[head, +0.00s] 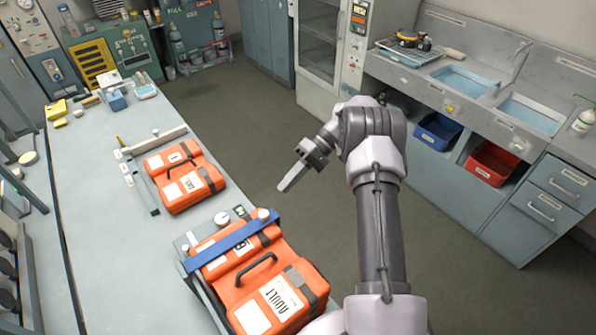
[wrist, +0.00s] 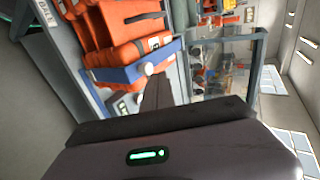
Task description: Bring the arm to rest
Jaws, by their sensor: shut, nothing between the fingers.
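My gripper (head: 287,184) is shut and empty in the head view. It hangs in the air over the grey floor, just right of the table edge, and points down and left. My arm is bent at the top and stands right of the table. In the wrist view, a dark part of my gripper (wrist: 160,125) fills the lower half; its fingertips cannot be made out there. An orange case marked ADULT (head: 272,300) lies near the table's front right, held under a blue strap (head: 232,243). The strap also shows in the wrist view (wrist: 130,72).
A second orange case (head: 183,188) lies farther back on the long grey table (head: 110,240). A sink counter (head: 450,95) with a blue bin (head: 437,132) and a red bin (head: 490,165) stands at the right. The floor (head: 240,120) between is clear.

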